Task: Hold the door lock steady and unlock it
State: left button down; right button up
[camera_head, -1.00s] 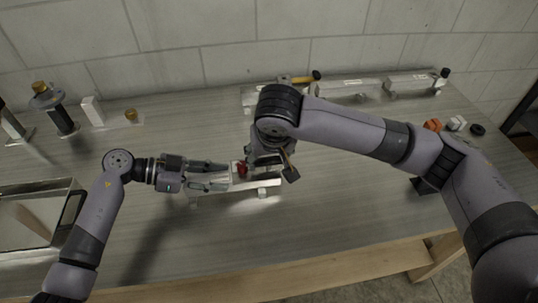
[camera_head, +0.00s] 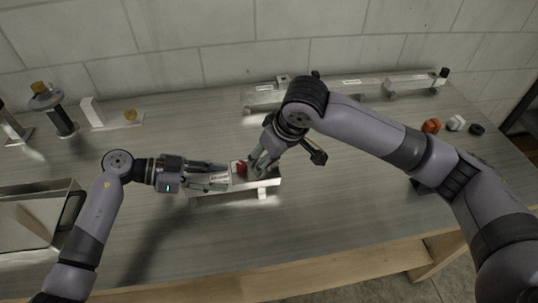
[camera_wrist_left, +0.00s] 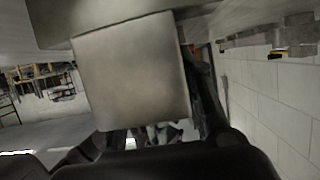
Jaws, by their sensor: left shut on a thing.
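The door lock (camera_head: 272,181) is a pale metal box-like bar with a white label and a red part (camera_head: 241,168) on top. It lies on the table left of the middle in the head view. My left gripper (camera_head: 225,177) is shut on its left end. In the left wrist view a plain grey metal face (camera_wrist_left: 132,72), seemingly the lock's end, fills the space between the fingers. My right gripper (camera_head: 257,168) points down at the lock, just right of the red part. Whether its fingers touch the lock or are parted is unclear.
Along the wall stand other metal lock fixtures (camera_head: 405,83). A dark post with a brass top (camera_head: 59,118) is at the left, above an open metal box (camera_head: 30,218). The table front is clear.

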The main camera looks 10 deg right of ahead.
jog(key=n, duration=0.2)
jog(key=n+g+y, duration=0.1)
jog(key=n, duration=0.2)
jog(key=shift+w+d+n+g, duration=0.15)
jog(key=shift+n+g, duration=0.15)
jog(key=n+g, duration=0.1)
jog(key=n, duration=0.2)
jog(key=n+g+y, duration=0.1)
jog(key=n, duration=0.2)
jog(key=shift+w, duration=0.15)
pick_arm(q)
jog(key=shift+a, duration=0.1)
pick_arm(e)
jog(key=shift+d, duration=0.1)
jog(key=o, duration=1.2)
jog(key=shift+c, duration=0.2)
jog(key=v, duration=1.2)
jog(key=shift+w, duration=0.1)
